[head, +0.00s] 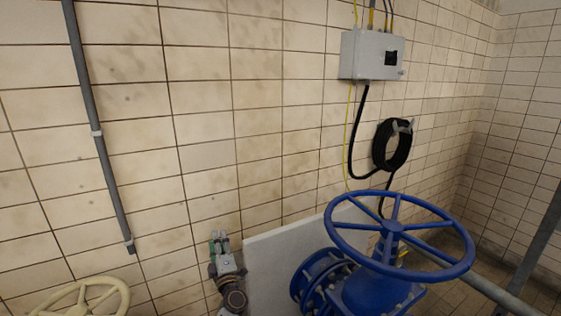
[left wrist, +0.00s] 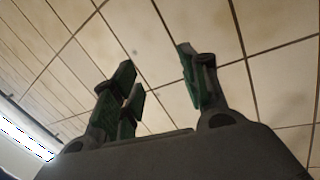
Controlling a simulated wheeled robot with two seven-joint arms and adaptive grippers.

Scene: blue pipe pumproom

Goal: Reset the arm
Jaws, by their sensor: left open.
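My left gripper (head: 222,240) shows low in the head view, left of the white panel, pointing up in front of the tiled wall. In the left wrist view its green-padded fingers (left wrist: 160,85) are spread apart with nothing between them. Behind them are only tiles. My right gripper is not in either view.
A large blue handwheel (head: 393,226) on a blue valve stands at the lower right. A cream handwheel (head: 83,300) is at the lower left. A white panel (head: 275,260) stands between them. A grey box (head: 371,55) and a coiled black hose (head: 392,146) are on the wall.

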